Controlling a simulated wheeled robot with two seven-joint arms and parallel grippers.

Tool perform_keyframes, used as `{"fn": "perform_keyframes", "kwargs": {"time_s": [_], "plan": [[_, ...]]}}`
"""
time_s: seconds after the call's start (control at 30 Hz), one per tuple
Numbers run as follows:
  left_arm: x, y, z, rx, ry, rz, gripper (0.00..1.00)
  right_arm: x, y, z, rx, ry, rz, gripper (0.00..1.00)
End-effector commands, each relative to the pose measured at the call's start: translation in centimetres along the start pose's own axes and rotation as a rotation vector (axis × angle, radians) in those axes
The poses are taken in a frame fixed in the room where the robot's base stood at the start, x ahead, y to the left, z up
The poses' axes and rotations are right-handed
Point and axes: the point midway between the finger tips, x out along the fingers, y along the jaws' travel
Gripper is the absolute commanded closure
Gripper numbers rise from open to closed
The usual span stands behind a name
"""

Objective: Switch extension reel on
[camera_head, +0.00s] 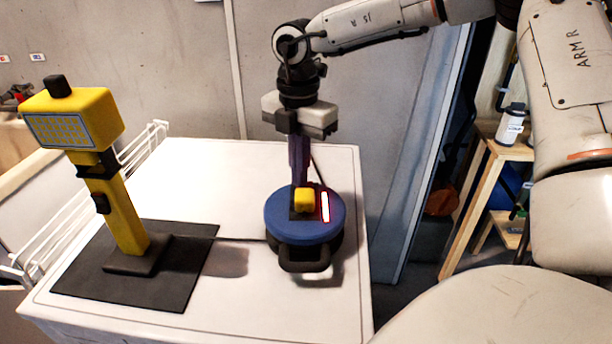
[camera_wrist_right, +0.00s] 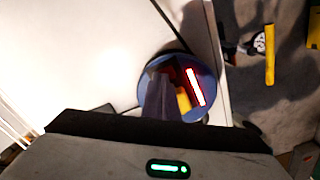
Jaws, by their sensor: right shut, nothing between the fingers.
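The extension reel is a round device with a blue top (camera_head: 281,218) and a black base and handle, standing on the white worktop. On its top sit a yellow switch block (camera_head: 305,200) and a bright white strip with a red glow (camera_head: 325,207). My right gripper (camera_head: 299,184) points straight down over the reel, shut and empty, its fingertips at the yellow block. In the right wrist view the fingers (camera_wrist_right: 158,97) partly cover the reel (camera_wrist_right: 205,79) and the yellow block (camera_wrist_right: 183,101). I cannot tell whether they touch it. My left gripper is out of view.
A yellow work lamp (camera_head: 122,210) stands on a dark mat (camera_head: 185,275) at the left of the white worktop (camera_head: 210,165). A white wire rack (camera_head: 140,145) runs along the left edge. A wooden shelf (camera_head: 470,205) with bottles stands at the right.

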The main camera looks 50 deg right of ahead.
Motion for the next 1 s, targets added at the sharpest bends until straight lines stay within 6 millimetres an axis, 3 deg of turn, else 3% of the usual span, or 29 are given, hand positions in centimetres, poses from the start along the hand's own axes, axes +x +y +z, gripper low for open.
{"fn": "perform_keyframes", "kwargs": {"time_s": [0.17,1.0], "plan": [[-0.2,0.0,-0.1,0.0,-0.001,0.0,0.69,-0.5,0.0,0.0,0.0,-0.001,0.0,1.0],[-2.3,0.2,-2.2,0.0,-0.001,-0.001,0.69,-7.0,0.0,0.0,0.0,-0.001,0.0,1.0]]}}
